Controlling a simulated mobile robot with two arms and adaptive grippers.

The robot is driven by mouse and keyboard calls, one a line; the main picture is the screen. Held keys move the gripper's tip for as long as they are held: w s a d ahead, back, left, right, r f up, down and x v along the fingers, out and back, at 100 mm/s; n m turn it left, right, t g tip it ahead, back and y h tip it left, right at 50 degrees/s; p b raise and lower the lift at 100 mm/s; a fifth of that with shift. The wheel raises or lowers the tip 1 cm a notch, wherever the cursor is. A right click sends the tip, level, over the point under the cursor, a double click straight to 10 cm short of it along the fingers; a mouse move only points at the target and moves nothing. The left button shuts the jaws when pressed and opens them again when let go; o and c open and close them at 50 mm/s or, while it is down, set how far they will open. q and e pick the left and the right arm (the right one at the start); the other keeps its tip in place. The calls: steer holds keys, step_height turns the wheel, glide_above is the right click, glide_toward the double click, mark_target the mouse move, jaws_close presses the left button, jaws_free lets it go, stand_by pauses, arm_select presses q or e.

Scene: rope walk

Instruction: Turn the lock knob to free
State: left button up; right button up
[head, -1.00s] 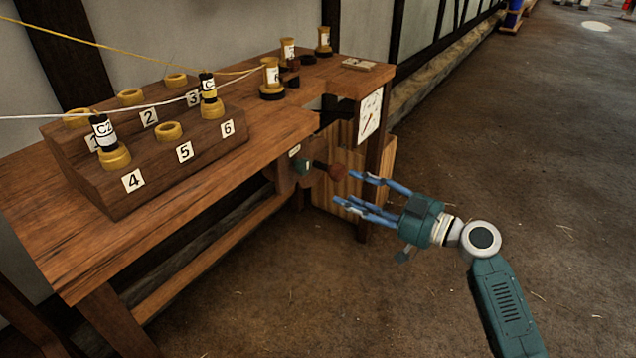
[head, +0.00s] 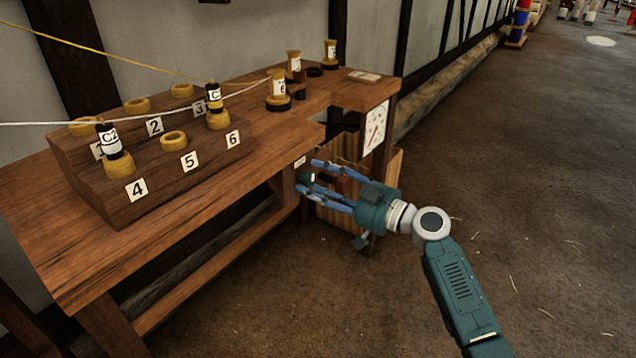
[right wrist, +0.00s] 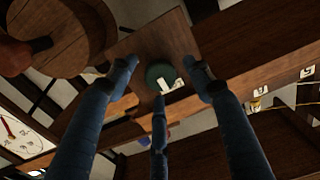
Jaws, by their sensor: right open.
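The lock knob is a dark green round knob with a white mark on it. It sits on a wooden plate (right wrist: 185,40) in the upper middle of the right wrist view (right wrist: 158,74). In the head view the knob (head: 308,176) is a small green patch under the bench end, partly hidden by my fingers. My right gripper (head: 308,177) is open and empty in front of it. In the right wrist view its blue fingers (right wrist: 160,90) spread around the knob; whether they touch it I cannot tell. My left gripper is not in view.
A wooden wheel (right wrist: 70,30) with a reddish-brown handle (right wrist: 15,55) is close beside the fingers. The bench (head: 200,210) carries a numbered rack (head: 115,205) with bobbins and strands. A white dial (head: 375,128) is on the bench end.

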steer(key=c, duration=1.1)
steer(key=shift+c, duration=0.2)
